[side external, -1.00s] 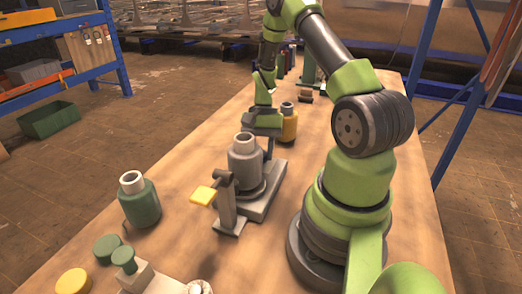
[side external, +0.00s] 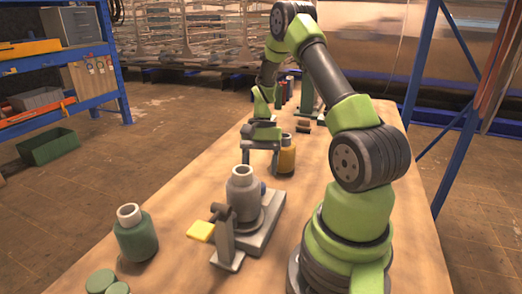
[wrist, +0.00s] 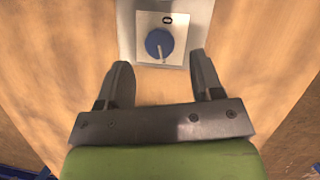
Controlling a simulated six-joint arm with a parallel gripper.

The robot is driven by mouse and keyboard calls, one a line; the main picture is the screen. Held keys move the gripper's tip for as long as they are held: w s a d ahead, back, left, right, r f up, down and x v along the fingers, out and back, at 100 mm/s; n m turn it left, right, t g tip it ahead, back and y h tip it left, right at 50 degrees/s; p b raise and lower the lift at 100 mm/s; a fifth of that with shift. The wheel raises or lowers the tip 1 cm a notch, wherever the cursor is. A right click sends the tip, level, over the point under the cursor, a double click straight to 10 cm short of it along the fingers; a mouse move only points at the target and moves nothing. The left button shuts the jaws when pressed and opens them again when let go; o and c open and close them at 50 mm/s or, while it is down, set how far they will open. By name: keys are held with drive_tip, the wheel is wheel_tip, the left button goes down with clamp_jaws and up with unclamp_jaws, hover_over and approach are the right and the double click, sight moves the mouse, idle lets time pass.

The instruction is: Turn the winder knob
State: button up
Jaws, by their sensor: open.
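The knob (wrist: 159,44) is a round blue disc with a grey bar across it, on a pale grey plate (wrist: 178,22). In the side view only a small blue part of it (side external: 263,188) shows behind a grey bottle-shaped body (side external: 243,194) on a grey base (side external: 268,226). My gripper (wrist: 161,64) is open and empty, pointing down. In the wrist view its two fingers stand apart, with the knob ahead between the tips and not touched. In the side view the gripper (side external: 260,165) hangs above and behind the grey body.
A green bottle (side external: 135,234) is at front left.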

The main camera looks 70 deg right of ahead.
drive_tip(key=v, duration=0.5)
drive_tip(key=shift+d+r, duration=0.15)
drive_tip(key=shift+r, duration=0.15)
drive_tip(key=w+a+r+n+t+h, duration=0.25)
drive_tip(key=a+r+n, duration=0.25)
drive_tip(key=a+r, duration=0.65)
drive_tip(key=s+a+r+n+t, duration=0.5)
drive_tip(key=s+a+r+n, duration=0.1)
drive_tip(key=s+a, duration=0.4)
drive_tip(key=shift+a+t, duration=0.35)
drive_tip(key=shift+a, duration=0.4)
